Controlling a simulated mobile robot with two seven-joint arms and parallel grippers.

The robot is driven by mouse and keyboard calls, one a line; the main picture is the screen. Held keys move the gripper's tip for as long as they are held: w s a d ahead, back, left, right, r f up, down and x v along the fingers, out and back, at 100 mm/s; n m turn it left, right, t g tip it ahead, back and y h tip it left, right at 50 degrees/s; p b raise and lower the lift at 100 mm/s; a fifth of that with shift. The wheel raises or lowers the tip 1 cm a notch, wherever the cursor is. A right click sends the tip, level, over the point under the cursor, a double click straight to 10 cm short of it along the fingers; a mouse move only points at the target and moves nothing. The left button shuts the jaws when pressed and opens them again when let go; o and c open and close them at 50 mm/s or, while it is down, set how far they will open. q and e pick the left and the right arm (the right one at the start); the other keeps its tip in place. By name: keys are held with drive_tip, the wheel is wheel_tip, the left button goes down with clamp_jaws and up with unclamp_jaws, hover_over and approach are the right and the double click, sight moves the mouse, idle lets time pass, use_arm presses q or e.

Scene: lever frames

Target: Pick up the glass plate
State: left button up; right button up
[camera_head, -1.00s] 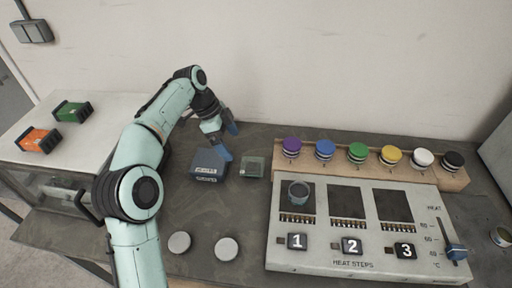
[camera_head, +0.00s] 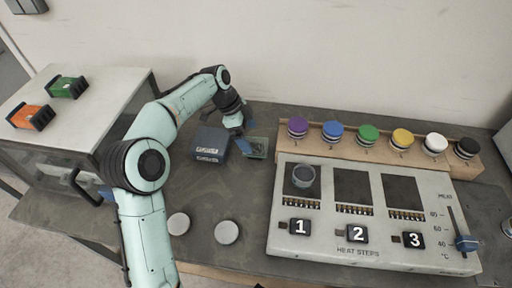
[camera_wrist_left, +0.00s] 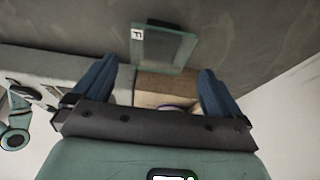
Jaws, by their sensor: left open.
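The glass plate (camera_head: 257,147) is a small, clear, greenish square on the bench, just right of the dark blue box. It also shows in the left wrist view (camera_wrist_left: 165,48), ahead of the fingers, with a small label marked "F" at one corner. My left gripper (camera_head: 246,136) is at the plate's left side and hides part of it. In the left wrist view its blue fingers (camera_wrist_left: 158,66) are wide apart with nothing held between them. I cannot tell whether a finger touches the plate. My right gripper is not in view.
The dark blue box (camera_head: 211,143) stands close left of the plate. A heating panel (camera_head: 356,250) and a wooden rack (camera_head: 283,141) of coloured lids are to the right. Two pale discs (camera_head: 228,232) lie nearer the front. The bench between is clear.

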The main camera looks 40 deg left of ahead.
sight(256, 146)
use_arm(q)
drive_tip(key=x, duration=0.3)
drive_tip(key=shift+d+f+b, duration=0.15)
drive_tip(key=shift+f+b, duration=0.15)
drive_tip(key=c, duration=1)
drive_tip(key=shift+o, duration=0.2)
drive_tip(key=shift+r, duration=0.15)
